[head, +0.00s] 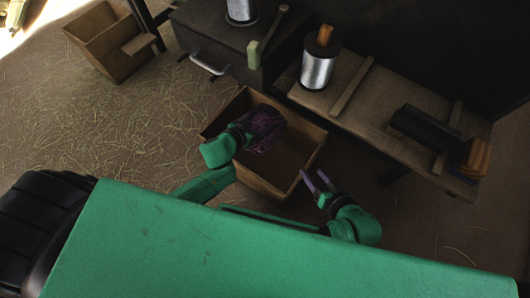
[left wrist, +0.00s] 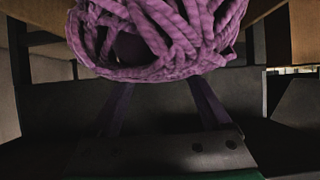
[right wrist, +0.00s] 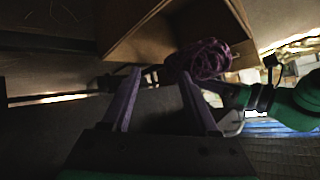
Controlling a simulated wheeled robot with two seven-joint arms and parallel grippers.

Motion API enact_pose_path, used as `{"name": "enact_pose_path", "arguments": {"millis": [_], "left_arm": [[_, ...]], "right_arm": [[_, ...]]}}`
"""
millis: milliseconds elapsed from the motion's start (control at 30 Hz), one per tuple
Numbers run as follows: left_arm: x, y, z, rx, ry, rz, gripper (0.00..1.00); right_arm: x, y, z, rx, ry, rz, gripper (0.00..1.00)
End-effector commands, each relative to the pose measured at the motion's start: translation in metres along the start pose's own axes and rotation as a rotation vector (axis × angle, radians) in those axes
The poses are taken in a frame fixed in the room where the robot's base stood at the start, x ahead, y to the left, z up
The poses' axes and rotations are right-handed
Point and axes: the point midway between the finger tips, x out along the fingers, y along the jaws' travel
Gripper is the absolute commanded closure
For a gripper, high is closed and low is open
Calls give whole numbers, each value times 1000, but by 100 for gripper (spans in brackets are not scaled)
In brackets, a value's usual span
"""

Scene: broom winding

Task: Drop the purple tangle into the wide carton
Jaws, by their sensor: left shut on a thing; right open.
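The purple tangle (head: 266,127) is a bundle of looped cord. My left gripper (head: 252,135) is shut on it and holds it over the left part of the wide carton (head: 308,161). In the left wrist view the tangle (left wrist: 158,38) fills the top, with the fingers (left wrist: 165,100) running up to it. It also shows in the right wrist view (right wrist: 200,58), in front of the carton's wall (right wrist: 150,35). My right gripper (head: 318,184) is open and empty beside the carton's right front edge; its fingers (right wrist: 158,95) stand apart.
A wooden bench (head: 350,98) with a metal cylinder (head: 318,68) and dark blocks stands at the back right. A dark chest (head: 225,42) stands behind the carton. A smaller wooden box (head: 100,40) sits at the back left. Straw-strewn floor (head: 110,120) is open to the left.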

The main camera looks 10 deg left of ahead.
Motion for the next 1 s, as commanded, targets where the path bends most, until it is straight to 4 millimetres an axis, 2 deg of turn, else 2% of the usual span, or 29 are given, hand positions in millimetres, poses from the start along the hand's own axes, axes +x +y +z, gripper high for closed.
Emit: {"name": "enact_pose_path", "arguments": {"millis": [33, 133, 233, 633, 667, 700, 900, 1000], "left_arm": [[7, 0, 12, 2, 1, 0, 100], [12, 0, 22, 3, 1, -1, 100], [17, 0, 31, 2, 1, -1, 100], [18, 0, 33, 1, 1, 0, 100], [18, 0, 33, 0, 1, 0, 7], [18, 0, 33, 0, 1, 0, 0], [18, 0, 34, 0, -1, 0, 0], [11, 0, 33, -2, -2, 0, 0]], "right_arm": [[11, -1, 14, 11, 44, -15, 40], [18, -8, 22, 37, 148, -41, 40], [26, -5, 30, 46, 182, -42, 40], [30, -4, 33, 53, 203, -42, 40], [30, -4, 33, 53, 203, -42, 40], [30, -4, 33, 53, 203, -42, 40], [29, -4, 33, 53, 203, -42, 40], [27, -5, 30, 52, 199, -42, 40]]}}
